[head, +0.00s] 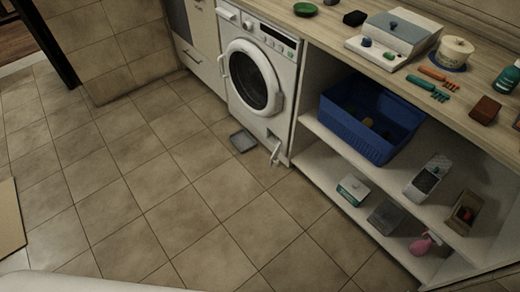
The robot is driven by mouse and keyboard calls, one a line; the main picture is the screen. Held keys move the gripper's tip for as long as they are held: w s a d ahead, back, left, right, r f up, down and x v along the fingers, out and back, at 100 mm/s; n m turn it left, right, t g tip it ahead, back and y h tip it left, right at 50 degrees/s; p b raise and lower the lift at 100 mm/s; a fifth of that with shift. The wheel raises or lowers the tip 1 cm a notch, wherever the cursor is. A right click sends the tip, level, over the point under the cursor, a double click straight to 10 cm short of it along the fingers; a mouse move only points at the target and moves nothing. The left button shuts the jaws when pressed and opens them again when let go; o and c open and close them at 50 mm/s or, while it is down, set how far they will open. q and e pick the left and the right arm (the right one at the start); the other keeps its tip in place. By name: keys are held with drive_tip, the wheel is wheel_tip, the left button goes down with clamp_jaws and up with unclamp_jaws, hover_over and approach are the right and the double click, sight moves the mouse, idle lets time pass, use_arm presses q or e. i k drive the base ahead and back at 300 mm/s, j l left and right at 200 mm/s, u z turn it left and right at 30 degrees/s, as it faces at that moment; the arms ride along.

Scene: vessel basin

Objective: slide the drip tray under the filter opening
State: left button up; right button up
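A small grey drip tray (242,142) lies flat on the tiled floor, close to the front of the white washing machine (238,92). The filter opening (272,136) is a small dark gap low on the right of the machine's front. A white piece that looks like its flap (275,153) hangs out below it. The tray is to the left of the opening, in front of the machine's lower edge. The round door of the machine looks shut. Neither of my grippers shows in the head view.
Right of the machine, an open shelf holds a blue basket (366,125), a white-and-green box (352,190) and other small items. The counter (335,32) above carries several objects. The tiled floor (150,190) before the machine is clear. A tan board (10,215) lies at the left edge.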

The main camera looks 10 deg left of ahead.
sight(242, 140)
drive_tip(key=z, duration=0.5)
drive_tip(key=i+j+z, duration=0.15)
drive_tip(key=j+z, duration=0.2)
drive_tip(key=i+j+z, duration=0.1)
drive_tip(key=j+z, duration=0.25)
drive_tip(key=i+j+z, duration=0.1)
drive_tip(key=j+z, duration=0.2)
